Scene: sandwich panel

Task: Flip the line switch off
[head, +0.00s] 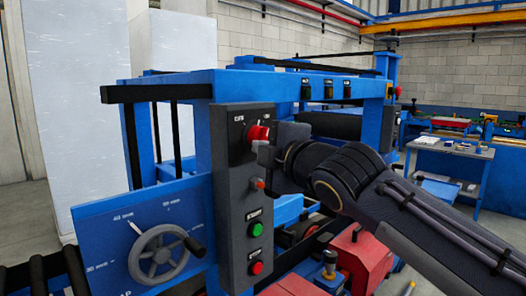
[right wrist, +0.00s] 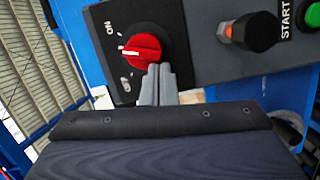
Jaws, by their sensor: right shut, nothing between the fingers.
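The line switch is a red rotary knob (head: 258,133) on a black plate near the top of the grey control panel (head: 232,190). In the right wrist view the red knob (right wrist: 145,50) has a white pointer mark facing left, with the word ON at the upper left. The other position's label is too small to read. My right gripper (head: 268,152) is at the panel from the right, its fingers shut and empty. In the right wrist view its fingertips (right wrist: 158,72) overlap the knob's lower edge; I cannot tell whether they touch. My left gripper is out of view.
A grey handwheel (head: 158,255) sits on the blue panel at left. A blue side table (head: 447,150) stands at right.

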